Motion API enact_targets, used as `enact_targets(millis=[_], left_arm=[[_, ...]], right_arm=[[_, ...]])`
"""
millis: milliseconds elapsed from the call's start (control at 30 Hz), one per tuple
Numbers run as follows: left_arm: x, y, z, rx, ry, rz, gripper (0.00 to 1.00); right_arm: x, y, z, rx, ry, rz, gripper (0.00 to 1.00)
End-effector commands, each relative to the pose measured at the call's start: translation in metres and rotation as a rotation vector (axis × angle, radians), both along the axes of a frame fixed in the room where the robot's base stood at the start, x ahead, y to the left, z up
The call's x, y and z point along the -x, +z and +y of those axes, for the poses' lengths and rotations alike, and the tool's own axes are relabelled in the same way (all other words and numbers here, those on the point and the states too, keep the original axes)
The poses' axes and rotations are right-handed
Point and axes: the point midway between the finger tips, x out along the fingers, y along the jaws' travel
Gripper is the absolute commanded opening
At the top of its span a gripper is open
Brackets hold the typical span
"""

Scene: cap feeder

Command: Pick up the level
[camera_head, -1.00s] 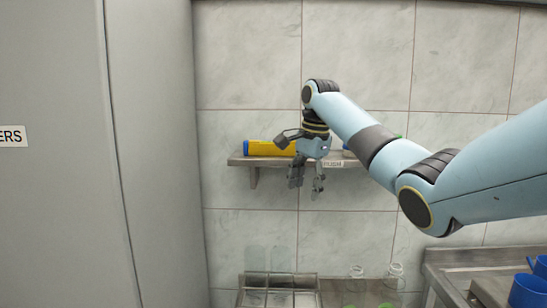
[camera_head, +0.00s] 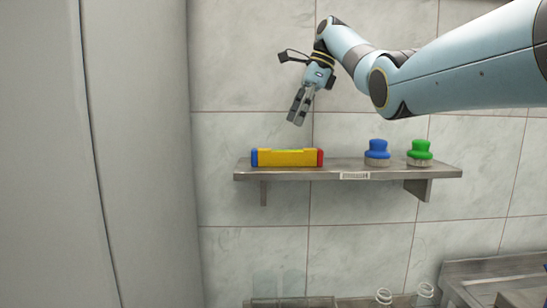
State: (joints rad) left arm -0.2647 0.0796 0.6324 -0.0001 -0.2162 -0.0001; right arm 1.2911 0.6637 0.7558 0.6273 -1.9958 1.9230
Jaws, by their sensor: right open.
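The level (camera_head: 287,158) is a yellow bar with a blue left end and a red right end. It lies lengthwise on the left part of a grey wall shelf (camera_head: 350,173). My right gripper (camera_head: 298,116) is above the level, pointing down and slightly left, open and empty. It appears apart from the level. My left gripper is not in view.
A blue-topped brush or knob (camera_head: 377,150) and a green-topped one (camera_head: 420,150) stand on the shelf's right part. A tall grey cabinet (camera_head: 130,150) fills the left side.

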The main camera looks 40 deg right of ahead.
Motion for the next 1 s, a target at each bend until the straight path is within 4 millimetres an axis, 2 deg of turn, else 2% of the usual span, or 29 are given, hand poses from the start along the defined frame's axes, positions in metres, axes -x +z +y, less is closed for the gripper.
enact_targets(millis=[133,233,333,433,600,667,767,967,1000], left_arm=[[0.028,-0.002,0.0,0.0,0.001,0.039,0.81],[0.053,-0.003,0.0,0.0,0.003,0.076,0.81],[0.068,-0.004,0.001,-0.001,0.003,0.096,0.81],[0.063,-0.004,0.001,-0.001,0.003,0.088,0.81],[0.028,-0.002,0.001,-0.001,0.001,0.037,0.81],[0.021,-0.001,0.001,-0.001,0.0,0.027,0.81],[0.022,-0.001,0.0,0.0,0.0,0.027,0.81],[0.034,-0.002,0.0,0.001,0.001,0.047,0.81],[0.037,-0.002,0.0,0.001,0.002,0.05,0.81]], right_arm=[[-0.007,-0.027,0.008,0.0,0.002,0.005,0.56],[-0.01,-0.039,0.012,0.002,0.003,0.003,0.56],[-0.012,-0.045,0.014,0.001,0.002,0.002,0.56],[-0.013,-0.056,0.018,0.001,0.001,0.005,0.56],[-0.017,-0.081,0.031,0.002,-0.001,0.004,0.56],[-0.018,-0.088,0.033,0.001,-0.001,0.003,0.56],[-0.019,-0.093,0.036,0.001,-0.003,0.002,0.56],[-0.019,-0.094,0.036,0.001,-0.002,0.001,0.56],[-0.019,-0.094,0.036,0.001,-0.002,0.001,0.52]])
